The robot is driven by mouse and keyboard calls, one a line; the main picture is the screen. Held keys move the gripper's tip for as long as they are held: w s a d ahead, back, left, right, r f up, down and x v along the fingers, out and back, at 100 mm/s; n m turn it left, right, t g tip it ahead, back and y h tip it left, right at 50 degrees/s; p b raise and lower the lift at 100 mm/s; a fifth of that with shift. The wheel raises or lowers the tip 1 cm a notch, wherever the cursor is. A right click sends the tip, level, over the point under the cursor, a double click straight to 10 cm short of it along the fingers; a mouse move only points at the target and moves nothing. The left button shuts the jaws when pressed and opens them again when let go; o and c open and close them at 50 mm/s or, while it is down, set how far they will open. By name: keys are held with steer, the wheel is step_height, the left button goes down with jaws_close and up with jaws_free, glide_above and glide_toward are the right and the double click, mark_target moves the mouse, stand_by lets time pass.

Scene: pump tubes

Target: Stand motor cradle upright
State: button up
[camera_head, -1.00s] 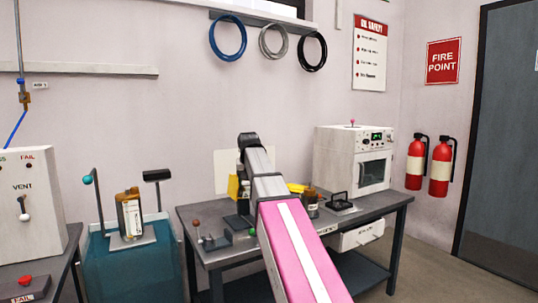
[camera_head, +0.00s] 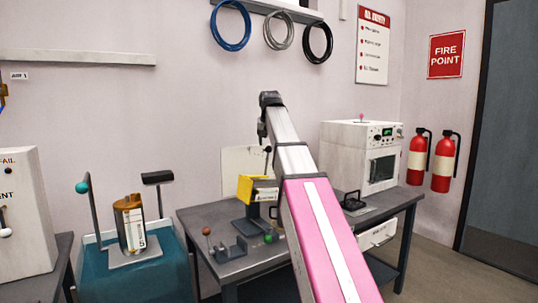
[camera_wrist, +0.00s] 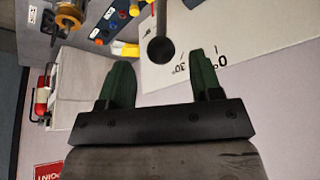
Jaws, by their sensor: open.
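The motor cradle (camera_head: 248,188) appears to be the yellow block on a dark stand on the grey table, with my arm over its right part. I cannot tell its exact tilt. A thin lever with a black ball knob (camera_head: 267,149) rises by it, in front of a white board. In the wrist view the black knob (camera_wrist: 160,49) shows between the fingertips of my gripper (camera_wrist: 159,60), with the angle-marked white board (camera_wrist: 230,60) behind. My gripper (camera_head: 262,130) is open, above the knob in the head view. I cannot tell whether it touches the knob.
A small bracket with red and green knobs (camera_head: 228,250) stands at the table's front left. A white oven-like box (camera_head: 350,155) and a black-handled piece (camera_head: 352,203) are to the right. A brown canister (camera_head: 132,225) stands on the teal cabinet (camera_head: 150,280) at left.

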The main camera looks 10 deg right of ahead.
mark_target(269, 149)
steer(key=shift+x, duration=3.05)
jaws_close()
